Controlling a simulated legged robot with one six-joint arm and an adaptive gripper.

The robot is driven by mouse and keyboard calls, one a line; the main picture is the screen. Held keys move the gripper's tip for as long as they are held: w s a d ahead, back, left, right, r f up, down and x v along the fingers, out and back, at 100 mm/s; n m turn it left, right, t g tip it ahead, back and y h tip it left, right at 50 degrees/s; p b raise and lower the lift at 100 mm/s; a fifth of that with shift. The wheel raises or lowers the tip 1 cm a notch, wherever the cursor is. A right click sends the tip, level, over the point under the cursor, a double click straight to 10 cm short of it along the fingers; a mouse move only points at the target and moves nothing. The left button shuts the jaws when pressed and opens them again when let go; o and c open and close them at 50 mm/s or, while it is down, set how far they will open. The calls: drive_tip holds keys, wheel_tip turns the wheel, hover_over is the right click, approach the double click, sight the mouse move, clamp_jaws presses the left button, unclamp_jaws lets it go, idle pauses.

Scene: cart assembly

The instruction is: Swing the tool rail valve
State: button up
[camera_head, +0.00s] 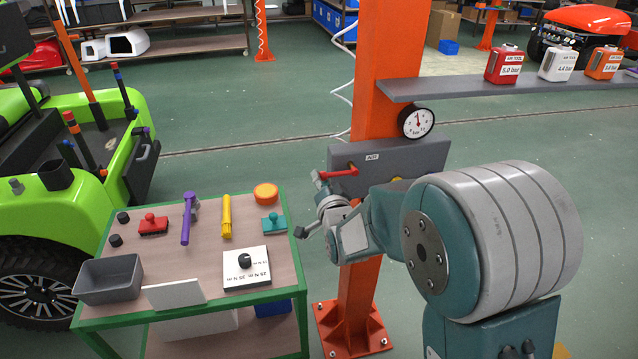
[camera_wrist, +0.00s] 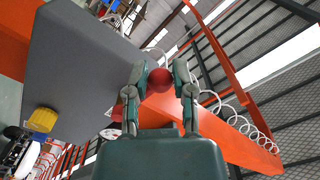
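The tool rail valve is a red lever (camera_head: 340,173) on the front of the grey panel marked AIR (camera_head: 432,160), which is fixed to the orange post. The lever points left, roughly level. My gripper (camera_head: 311,206) is just below and in front of the lever, with its fingers spread. In the wrist view a round red knob (camera_wrist: 159,80) appears between the fingers of my gripper (camera_wrist: 163,72). The fingers look parted around the knob; firm contact cannot be seen. The grey panel (camera_wrist: 75,65) fills the left of that view.
A pressure gauge (camera_head: 416,122) sits above the panel. A yellow fitting (camera_wrist: 42,119) is on the panel. A grey shelf (camera_head: 480,86) carries several labelled air tool cans. A green-framed cart (camera_head: 190,300) with tools stands left of my gripper. My arm covers the panel's lower right.

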drive_tip(key=shift+d+r, duration=0.3)
drive_tip(key=shift+d, duration=0.15)
drive_tip(key=shift+h, duration=0.3)
drive_tip(key=shift+f, duration=0.15)
drive_tip(key=shift+w+d+f, duration=0.1)
drive_tip(key=shift+d+f, duration=0.05)
drive_tip(key=shift+f, duration=0.9)
drive_tip(key=shift+f, duration=0.1)
drive_tip(key=shift+w+d+f, duration=0.1)
drive_tip(key=shift+d+f, duration=0.1)
drive_tip(key=shift+f, duration=0.3)
drive_tip(key=shift+d+f, duration=0.15)
drive_tip(key=shift+f, duration=0.3)
drive_tip(key=shift+f, duration=0.1)
